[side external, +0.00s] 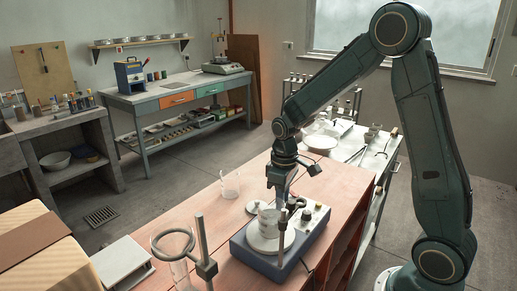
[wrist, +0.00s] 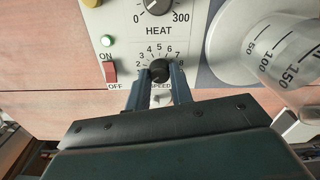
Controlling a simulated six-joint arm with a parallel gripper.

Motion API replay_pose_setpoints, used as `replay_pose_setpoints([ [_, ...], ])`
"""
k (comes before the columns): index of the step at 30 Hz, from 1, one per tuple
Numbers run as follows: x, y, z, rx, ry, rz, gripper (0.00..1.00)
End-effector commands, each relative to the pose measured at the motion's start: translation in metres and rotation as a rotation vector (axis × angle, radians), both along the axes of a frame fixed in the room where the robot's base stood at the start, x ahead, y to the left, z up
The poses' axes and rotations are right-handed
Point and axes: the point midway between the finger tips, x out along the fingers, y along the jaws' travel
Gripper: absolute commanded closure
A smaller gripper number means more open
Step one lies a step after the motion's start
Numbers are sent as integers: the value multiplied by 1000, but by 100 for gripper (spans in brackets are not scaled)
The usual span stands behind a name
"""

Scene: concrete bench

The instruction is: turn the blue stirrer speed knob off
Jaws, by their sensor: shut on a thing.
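The stirrer (side external: 262,262) has a blue body and a pale control panel. It stands on the reddish wooden bench top. In the wrist view the speed knob (wrist: 160,69) looks black, inside a dial with numbers, above the word SPEED. My gripper (wrist: 160,80) is shut on this knob, one finger on each side. The knob's pointer is hidden or too small to read. In the side view my gripper (side external: 284,202) is down at the stirrer, its fingertips not clear behind the beaker.
A glass beaker (wrist: 285,50) stands on the stirrer's plate, right of the knob. The heat knob (wrist: 156,4), a lit green lamp (wrist: 106,40) and a red ON/OFF switch (wrist: 110,71) are close by. A ring stand (side external: 205,260) and another beaker (side external: 230,184) stand on the bench.

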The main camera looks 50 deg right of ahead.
Motion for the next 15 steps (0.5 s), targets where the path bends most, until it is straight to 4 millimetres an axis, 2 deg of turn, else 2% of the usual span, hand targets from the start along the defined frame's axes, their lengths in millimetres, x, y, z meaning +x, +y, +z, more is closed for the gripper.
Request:
replay_pose_setpoints([
  [11, 1, 0, 1, 0, -4, 7, 100],
  [12, 1, 0, 1, 0, -3, 7, 70],
  [14, 1, 0, 1, 0, -3, 6, 58],
  [15, 1, 0, 1, 0, -3, 6, 56],
])
